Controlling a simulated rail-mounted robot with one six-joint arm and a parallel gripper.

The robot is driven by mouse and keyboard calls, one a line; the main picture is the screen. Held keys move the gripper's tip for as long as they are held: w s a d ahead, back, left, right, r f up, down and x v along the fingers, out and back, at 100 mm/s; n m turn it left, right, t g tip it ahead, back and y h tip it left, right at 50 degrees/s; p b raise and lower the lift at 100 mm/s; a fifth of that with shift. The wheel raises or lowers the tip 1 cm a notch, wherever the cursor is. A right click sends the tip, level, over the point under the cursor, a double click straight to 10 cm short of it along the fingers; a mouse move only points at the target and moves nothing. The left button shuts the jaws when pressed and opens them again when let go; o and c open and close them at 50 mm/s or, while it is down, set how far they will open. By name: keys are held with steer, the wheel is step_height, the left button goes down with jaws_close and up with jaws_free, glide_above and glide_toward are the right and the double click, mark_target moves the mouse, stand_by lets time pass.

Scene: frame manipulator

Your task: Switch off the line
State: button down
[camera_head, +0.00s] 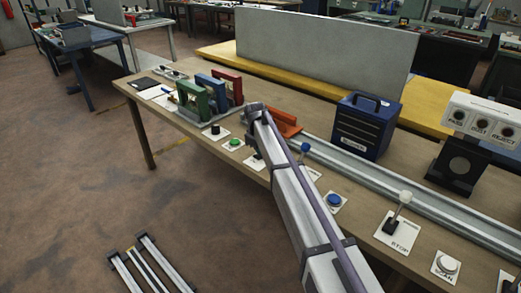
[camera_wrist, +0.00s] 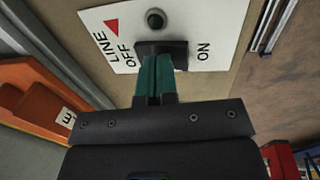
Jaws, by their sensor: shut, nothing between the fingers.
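The LINE switch plate (camera_wrist: 215,22) is white, with OFF on the left, ON on the right and a red triangle beside OFF. A black switch part (camera_wrist: 180,48) sits between the two words, partly covered by my fingers. Its lever and exact position cannot be made out. A round dark green knob or lamp (camera_wrist: 155,18) is on the plate beyond it. My gripper (camera_wrist: 160,62) is shut and empty, its teal fingers right at the switch; whether they touch it I cannot tell. In the head view, my arm hides most of this spot on the bench.
An orange block (camera_head: 285,122) and a metal rail (camera_head: 340,168) are close behind my arm. A green button (camera_head: 235,142) is to the left; a blue button (camera_head: 334,199) and a STOP lever (camera_head: 392,224) are to the right. A blue box (camera_head: 365,125) stands behind the rail.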

step_height(320, 180, up, 14)
steer(key=w+d+p, duration=0.1)
steer(key=p, duration=1.2)
steer(key=shift+w+f, duration=0.15)
steer(key=shift+w, duration=0.1)
steer(key=shift+d, duration=0.1)
